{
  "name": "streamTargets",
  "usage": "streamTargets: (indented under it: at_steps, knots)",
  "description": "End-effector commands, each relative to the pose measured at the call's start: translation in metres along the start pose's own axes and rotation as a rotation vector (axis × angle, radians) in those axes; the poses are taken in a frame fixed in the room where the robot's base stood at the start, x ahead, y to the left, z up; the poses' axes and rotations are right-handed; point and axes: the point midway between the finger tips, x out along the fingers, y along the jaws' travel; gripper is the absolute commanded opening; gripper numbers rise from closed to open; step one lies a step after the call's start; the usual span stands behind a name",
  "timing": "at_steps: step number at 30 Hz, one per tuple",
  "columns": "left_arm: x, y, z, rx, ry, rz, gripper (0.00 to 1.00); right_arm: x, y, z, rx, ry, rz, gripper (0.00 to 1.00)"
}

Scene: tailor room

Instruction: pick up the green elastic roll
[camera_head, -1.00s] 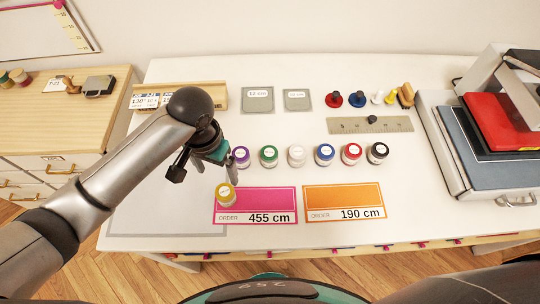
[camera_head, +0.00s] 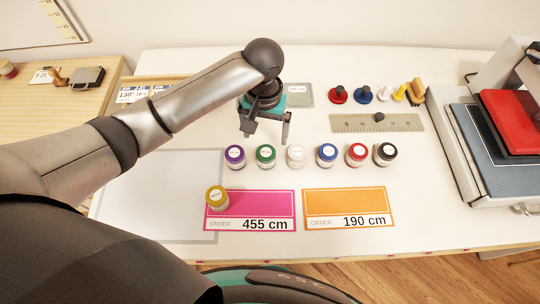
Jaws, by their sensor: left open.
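The green elastic roll (camera_head: 265,155) stands upright on the white table, second from the left in a row of rolls. A purple roll (camera_head: 235,156) is at its left and a white roll (camera_head: 296,156) at its right. My left gripper (camera_head: 266,138) is open and points down, with its fingers just behind and above the green roll in the picture. Nothing shows between its fingers. I cannot tell its exact height over the table. My right gripper is not in view.
Blue, red and black rolls continue the row. A yellow roll (camera_head: 217,198) stands on the pink order card (camera_head: 280,204). An orange order card (camera_head: 348,205) lies beside it. A ruler (camera_head: 400,122) lies behind the row. A grey tray case (camera_head: 455,165) stands at the right.

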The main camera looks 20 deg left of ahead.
Motion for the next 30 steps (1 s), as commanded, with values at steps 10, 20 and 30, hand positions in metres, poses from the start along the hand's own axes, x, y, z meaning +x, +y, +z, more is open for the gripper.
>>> streamTargets:
  at_steps: [10,20,30]
  knots:
    - [0.055,0.0,0.0,0.002,0.001,-0.001,0.98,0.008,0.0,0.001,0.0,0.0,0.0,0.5]
    - [0.093,0.001,0.002,0.003,-0.001,-0.001,0.98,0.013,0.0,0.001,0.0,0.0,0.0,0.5]
    - [0.108,0.001,0.001,0.003,0.002,0.0,0.98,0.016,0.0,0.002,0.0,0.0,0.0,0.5]
